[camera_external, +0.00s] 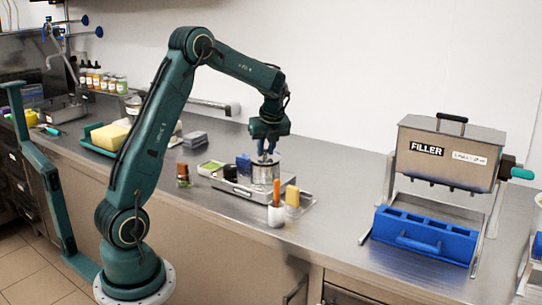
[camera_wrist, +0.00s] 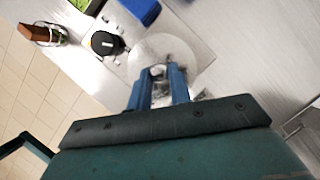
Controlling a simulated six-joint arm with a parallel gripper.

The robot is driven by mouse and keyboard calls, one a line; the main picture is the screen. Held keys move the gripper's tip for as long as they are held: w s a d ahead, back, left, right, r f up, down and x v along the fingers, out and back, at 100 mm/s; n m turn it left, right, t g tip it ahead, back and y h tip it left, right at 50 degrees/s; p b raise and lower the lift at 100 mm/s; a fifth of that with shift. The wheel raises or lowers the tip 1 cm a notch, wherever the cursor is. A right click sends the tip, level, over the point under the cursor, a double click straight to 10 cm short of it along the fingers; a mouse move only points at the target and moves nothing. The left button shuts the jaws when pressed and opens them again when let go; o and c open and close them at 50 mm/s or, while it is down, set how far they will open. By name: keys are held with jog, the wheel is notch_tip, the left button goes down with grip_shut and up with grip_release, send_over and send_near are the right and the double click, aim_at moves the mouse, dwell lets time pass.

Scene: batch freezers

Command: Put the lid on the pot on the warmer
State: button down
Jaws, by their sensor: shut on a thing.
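The metal pot (camera_external: 262,174) stands on the low silver warmer (camera_external: 232,187) in the middle of the counter. My gripper (camera_external: 267,155) points down right above the pot. In the wrist view my two blue fingers (camera_wrist: 160,78) are shut on the small knob of the round pale lid (camera_wrist: 185,52). The lid hides the pot there. The lid is at the pot's rim in the external view; I cannot tell whether it rests on it or hangs just above. A black dial (camera_wrist: 105,43) shows beside the lid in the wrist view.
A blue block (camera_external: 243,163) and a green-topped tray (camera_external: 210,167) are left of the pot. The filler (camera_external: 450,150) is right, with clear counter between.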

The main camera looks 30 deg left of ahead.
jog(key=shift+f, duration=0.35)
dwell(0.5)
jog(key=c, duration=1.2)
grip_release()
jog(key=shift+o, duration=0.4)
jog(key=o, duration=0.4)
jog(key=shift+r, duration=0.25)
jog(key=shift+r, duration=3.3)
